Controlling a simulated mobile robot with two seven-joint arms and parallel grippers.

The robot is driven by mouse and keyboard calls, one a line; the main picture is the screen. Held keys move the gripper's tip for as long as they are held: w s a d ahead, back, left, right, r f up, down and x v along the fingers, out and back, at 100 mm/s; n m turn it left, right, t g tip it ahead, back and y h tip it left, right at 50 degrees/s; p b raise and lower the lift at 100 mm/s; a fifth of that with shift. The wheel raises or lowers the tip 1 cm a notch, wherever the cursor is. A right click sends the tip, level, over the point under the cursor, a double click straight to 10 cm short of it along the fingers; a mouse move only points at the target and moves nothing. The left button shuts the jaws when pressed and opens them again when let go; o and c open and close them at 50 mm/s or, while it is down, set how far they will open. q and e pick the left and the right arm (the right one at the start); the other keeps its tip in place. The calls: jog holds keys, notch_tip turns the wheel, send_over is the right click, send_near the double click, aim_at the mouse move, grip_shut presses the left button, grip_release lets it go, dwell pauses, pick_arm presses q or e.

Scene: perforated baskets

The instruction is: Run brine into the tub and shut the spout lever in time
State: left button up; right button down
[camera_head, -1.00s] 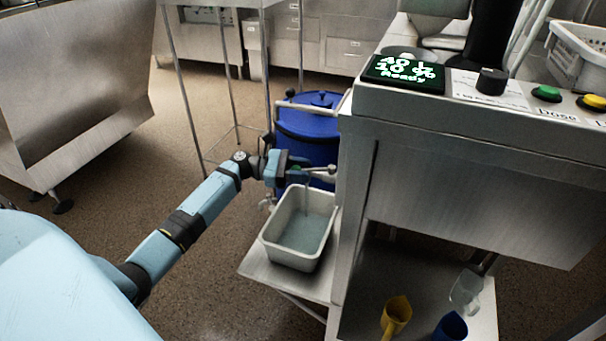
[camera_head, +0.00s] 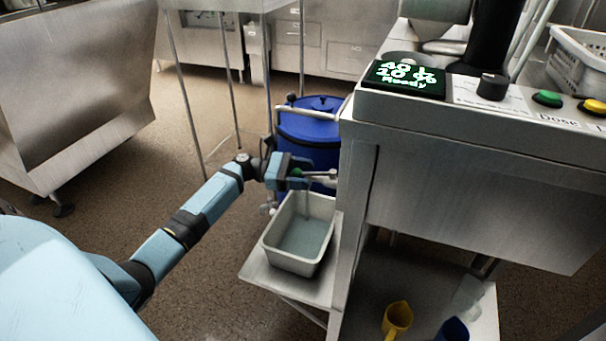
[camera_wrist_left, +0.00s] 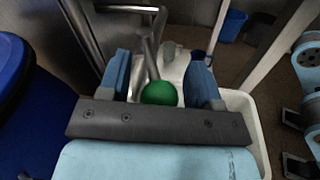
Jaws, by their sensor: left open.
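The pale grey tub (camera_head: 267,247) stands on a metal side shelf (camera_head: 262,274), with greyish liquid (camera_head: 303,238) inside below its rim. A faint thin stream seems to fall into it from above; I cannot be sure. My left gripper (camera_head: 303,178) is above the tub's back edge, beside the machine's spout. In the left wrist view the green ball knob (camera_wrist_left: 158,93) of the spout lever (camera_wrist_left: 149,55) sits between the open fingers of the left gripper (camera_wrist_left: 161,72). Whether a finger touches it cannot be told. The tub's rim (camera_wrist_left: 238,101) shows at right there. My right gripper is out of view.
A blue lidded barrel (camera_head: 312,133) stands behind the tub.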

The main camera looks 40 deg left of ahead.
pick_arm(q)
jog(key=shift+a, duration=0.1)
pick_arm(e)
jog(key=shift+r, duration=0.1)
pick_arm(q)
jog(key=p+v, duration=0.3)
jog(key=v, duration=1)
jog(key=shift+s+a+p, duration=0.2)
jog(key=shift+a+p, duration=0.05)
jog(key=shift+p, duration=0.1)
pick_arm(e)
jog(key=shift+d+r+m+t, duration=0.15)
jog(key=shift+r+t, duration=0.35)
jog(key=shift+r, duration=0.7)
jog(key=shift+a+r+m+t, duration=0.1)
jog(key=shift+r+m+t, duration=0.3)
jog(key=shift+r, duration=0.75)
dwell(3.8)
